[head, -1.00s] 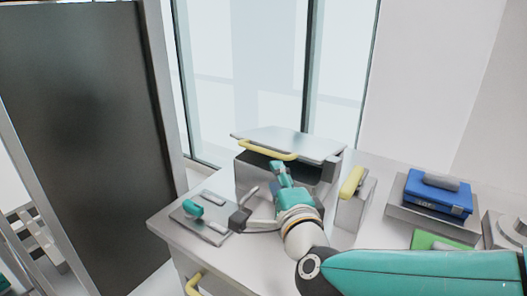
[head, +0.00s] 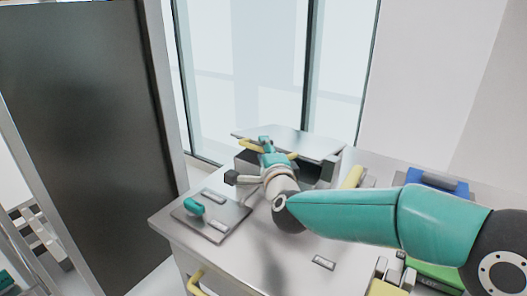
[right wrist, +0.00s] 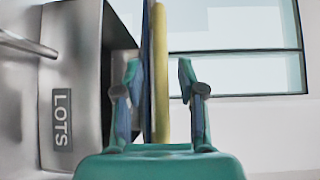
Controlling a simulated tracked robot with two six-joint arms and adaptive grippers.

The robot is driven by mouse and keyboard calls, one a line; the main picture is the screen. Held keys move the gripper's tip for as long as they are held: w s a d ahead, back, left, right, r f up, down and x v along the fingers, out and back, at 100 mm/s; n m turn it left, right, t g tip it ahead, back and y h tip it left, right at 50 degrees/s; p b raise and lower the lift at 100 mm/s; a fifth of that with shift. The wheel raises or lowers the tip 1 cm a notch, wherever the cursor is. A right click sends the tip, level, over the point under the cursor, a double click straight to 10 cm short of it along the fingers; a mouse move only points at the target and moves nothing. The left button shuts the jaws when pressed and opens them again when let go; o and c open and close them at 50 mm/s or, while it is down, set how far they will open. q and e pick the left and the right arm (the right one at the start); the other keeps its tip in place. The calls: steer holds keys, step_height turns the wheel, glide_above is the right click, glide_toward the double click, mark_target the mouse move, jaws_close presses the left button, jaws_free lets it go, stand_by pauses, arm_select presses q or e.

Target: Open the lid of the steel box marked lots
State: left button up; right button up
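The steel box (head: 322,172) marked LOTS stands at the back of the bench; its label (right wrist: 62,118) shows in the right wrist view. Its lid (head: 305,145) is raised a little, with a dark gap below. The lid has a yellow handle bar (head: 291,156), which also shows in the right wrist view (right wrist: 159,75). My right gripper (head: 265,141) is at the front of the lid. In the right wrist view my right gripper (right wrist: 160,75) is open, with lid edge and handle between its fingers and space on both sides. My left gripper is out of view.
A steel plate with a teal handle (head: 194,207) lies at the bench's left front. A blue box (head: 432,180) stands to the right, partly hidden behind my right arm. A yellow-handled item (head: 352,178) stands right of the steel box. The front middle of the bench is mostly clear.

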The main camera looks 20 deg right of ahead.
steer(key=shift+c, duration=0.2)
jaws_close()
steer(key=shift+a, duration=0.1)
